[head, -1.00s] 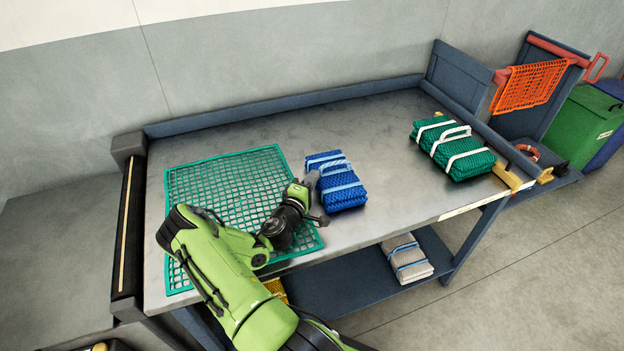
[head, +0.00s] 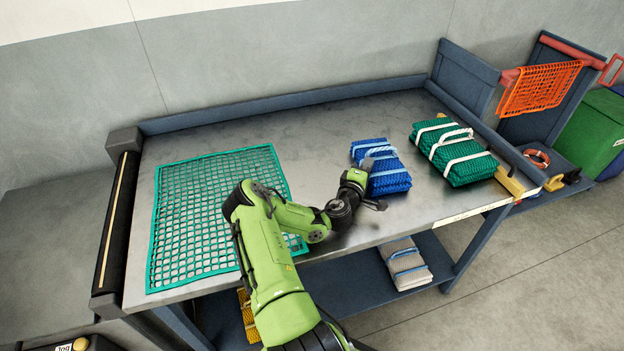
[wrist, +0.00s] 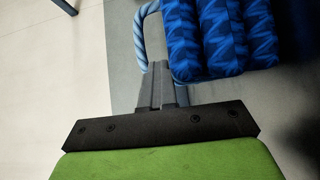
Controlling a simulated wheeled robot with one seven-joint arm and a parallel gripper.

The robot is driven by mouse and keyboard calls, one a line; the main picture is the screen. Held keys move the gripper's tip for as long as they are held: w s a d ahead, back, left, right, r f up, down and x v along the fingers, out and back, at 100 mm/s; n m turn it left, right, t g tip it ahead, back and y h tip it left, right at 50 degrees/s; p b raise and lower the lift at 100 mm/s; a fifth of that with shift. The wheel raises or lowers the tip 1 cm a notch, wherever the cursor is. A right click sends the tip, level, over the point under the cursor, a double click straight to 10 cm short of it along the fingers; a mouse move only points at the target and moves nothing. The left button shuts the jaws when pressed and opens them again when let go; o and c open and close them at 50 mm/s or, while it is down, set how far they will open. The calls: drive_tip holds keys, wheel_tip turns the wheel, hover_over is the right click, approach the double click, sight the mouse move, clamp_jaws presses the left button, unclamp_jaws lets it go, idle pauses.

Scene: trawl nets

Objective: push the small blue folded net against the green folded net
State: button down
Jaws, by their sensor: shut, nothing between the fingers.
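The small blue folded net (head: 380,168), tied with light blue bands, lies on the grey metal table just left of the green folded net (head: 453,151). A narrow gap of bare table shows between the two. The green net is tied with white bands and has a white handle loop. My gripper (head: 367,183) is shut and empty, at the left side of the blue net. In the wrist view the closed fingers (wrist: 158,82) reach the blue net's edge (wrist: 220,35) beside a light blue loop; whether they press on it is hard to tell.
A flat green net (head: 215,215) is spread on the table's left part. A raised rim (head: 285,105) runs along the back. A yellow block (head: 509,181) sits at the right edge. A grey folded net (head: 404,262) lies on the lower shelf.

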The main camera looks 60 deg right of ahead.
sight(385, 164)
drive_tip(key=s+d, duration=0.4)
drive_tip(key=shift+s+d+r, duration=0.1)
drive_tip(key=shift+d+r, duration=0.05)
drive_tip(key=shift+s+d, duration=0.25)
drive_tip(key=shift+w+a, duration=0.15)
drive_tip(key=shift+w, duration=0.05)
drive_tip(key=shift+s, duration=0.1)
idle(0.5)
